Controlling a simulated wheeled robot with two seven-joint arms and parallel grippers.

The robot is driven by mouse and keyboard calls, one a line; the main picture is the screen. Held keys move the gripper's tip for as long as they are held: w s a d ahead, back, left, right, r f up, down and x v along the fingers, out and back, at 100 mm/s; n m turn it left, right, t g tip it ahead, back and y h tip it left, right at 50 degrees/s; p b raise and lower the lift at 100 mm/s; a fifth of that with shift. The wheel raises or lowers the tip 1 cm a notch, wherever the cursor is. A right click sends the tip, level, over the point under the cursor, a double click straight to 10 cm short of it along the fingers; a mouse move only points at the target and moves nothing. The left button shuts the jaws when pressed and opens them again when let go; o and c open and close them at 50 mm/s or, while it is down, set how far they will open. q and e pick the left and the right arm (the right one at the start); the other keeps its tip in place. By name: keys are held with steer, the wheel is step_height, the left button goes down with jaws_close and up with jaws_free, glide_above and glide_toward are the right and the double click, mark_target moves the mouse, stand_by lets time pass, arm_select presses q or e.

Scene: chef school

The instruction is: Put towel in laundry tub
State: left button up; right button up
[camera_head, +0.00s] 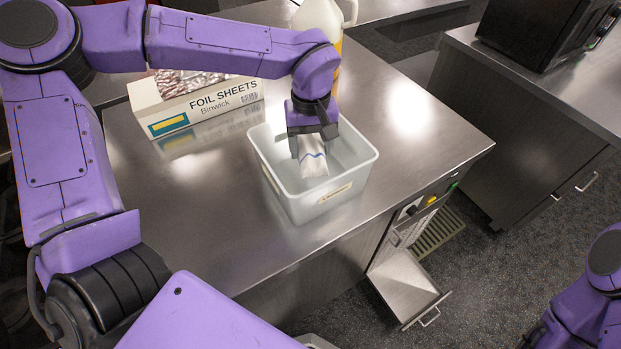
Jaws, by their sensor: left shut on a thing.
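A white towel (313,166) with a blue stripe hangs from my left gripper (311,153), which is shut on it. The gripper points down over the laundry tub (330,205), a pale, open-topped rectangular bin with a small label on its front wall. The towel is within the tub's opening, below or about at rim height. I cannot tell whether it touches the tub's floor. Of my right arm only a part shows at the lower right edge; its gripper is out of view.
The tub stands on a steel counter (420,150). A foil sheets box (205,104) stands behind it at the left, and a white jug (352,22) is behind the gripper. A black appliance (535,28) sits on another counter. The counter right of the tub is clear.

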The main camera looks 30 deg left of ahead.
mark_target(311, 144)
arm_select(q)
step_height(311, 144, down, 8)
steer(key=shift+f+p, duration=0.1)
steer(key=shift+p, duration=0.25)
steer(key=o, duration=1)
steer(key=shift+f, duration=0.1)
step_height(311, 144, up, 12)
steer(key=shift+r+b, duration=0.15)
steer(key=shift+b, duration=0.15)
